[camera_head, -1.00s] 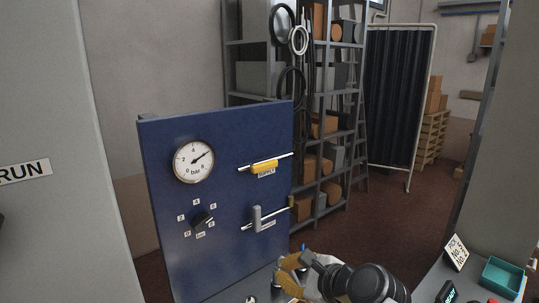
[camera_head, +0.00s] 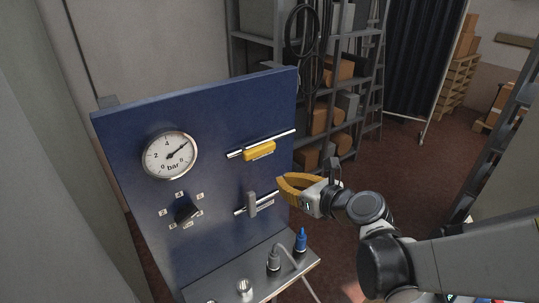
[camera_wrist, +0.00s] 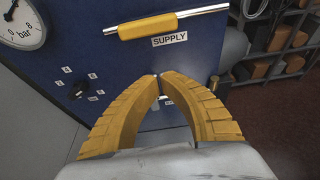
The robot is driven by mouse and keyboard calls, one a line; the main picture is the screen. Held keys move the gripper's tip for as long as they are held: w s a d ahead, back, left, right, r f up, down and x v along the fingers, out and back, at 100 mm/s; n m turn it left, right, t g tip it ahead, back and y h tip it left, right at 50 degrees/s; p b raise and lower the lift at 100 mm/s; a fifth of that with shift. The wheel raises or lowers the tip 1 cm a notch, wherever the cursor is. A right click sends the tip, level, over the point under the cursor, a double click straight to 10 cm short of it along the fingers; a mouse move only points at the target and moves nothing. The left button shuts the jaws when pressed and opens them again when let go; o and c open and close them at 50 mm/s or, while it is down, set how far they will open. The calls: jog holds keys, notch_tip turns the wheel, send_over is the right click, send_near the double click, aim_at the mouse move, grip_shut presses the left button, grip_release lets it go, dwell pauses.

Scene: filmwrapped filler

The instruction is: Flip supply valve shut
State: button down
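The supply valve (camera_head: 259,151) has a yellow handle lying in line with its silver pipe on the blue panel (camera_head: 115,150). In the wrist view the yellow handle (camera_wrist: 148,26) is at the top, above a "SUPPLY" label (camera_wrist: 170,39). My gripper (camera_head: 279,181) has yellow fingers and is at the panel's right edge, below and right of the handle and apart from it. In the wrist view the fingertips (camera_wrist: 160,76) nearly meet, below the label, with nothing visible held.
A second valve with an upright grey handle (camera_head: 252,204) sits below the supply valve. A gauge (camera_head: 169,156) and black knob (camera_head: 186,211) are on the left. A ledge (camera_head: 215,288) below carries a blue-topped item (camera_head: 301,240). Shelving (camera_head: 345,75) stands behind.

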aim_at(259, 151)
jog(key=x, duration=0.9)
jog(key=shift+w+a+f, duration=0.15)
jog(key=shift+w+a, duration=0.05)
jog(key=shift+w, duration=0.1)
notch_tip(259, 151, up, 4)
jog(key=shift+p, duration=0.75)
jog(key=shift+d, duration=0.1)
jog(key=shift+n, duration=0.3)
